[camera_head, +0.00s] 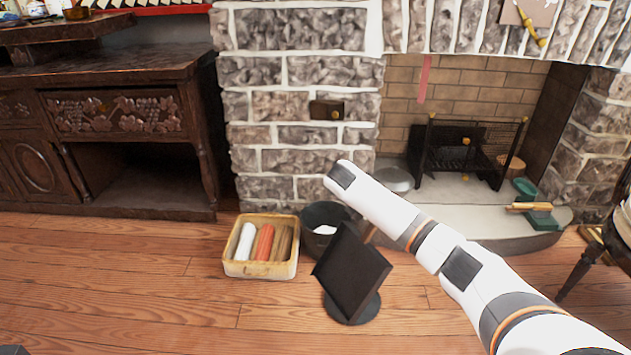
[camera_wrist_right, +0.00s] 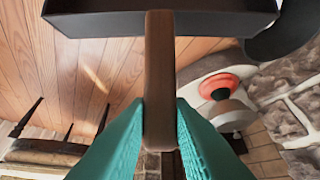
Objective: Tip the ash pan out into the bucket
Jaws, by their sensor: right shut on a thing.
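The ash pan (camera_head: 352,272) is a black square pan with a brown wooden handle (camera_wrist_right: 159,85). In the head view it is held steeply tilted, just in front of and to the right of the bucket in the picture. Whether ash is in it, I cannot tell. The bucket (camera_head: 313,245) is dark and round, stands on the floor, and shows a white patch inside; the pan overlaps part of it. My right gripper (camera_wrist_right: 160,142), with teal fingers, is shut on the handle; the arm hides it in the head view.
A yellowish box (camera_head: 261,270) with several rolls stands left of the bucket. A dark round disc (camera_head: 350,308) lies below the pan. The stone hearth (camera_head: 455,222) with a black grate (camera_head: 462,150) is behind my right arm. The wooden floor at left is clear.

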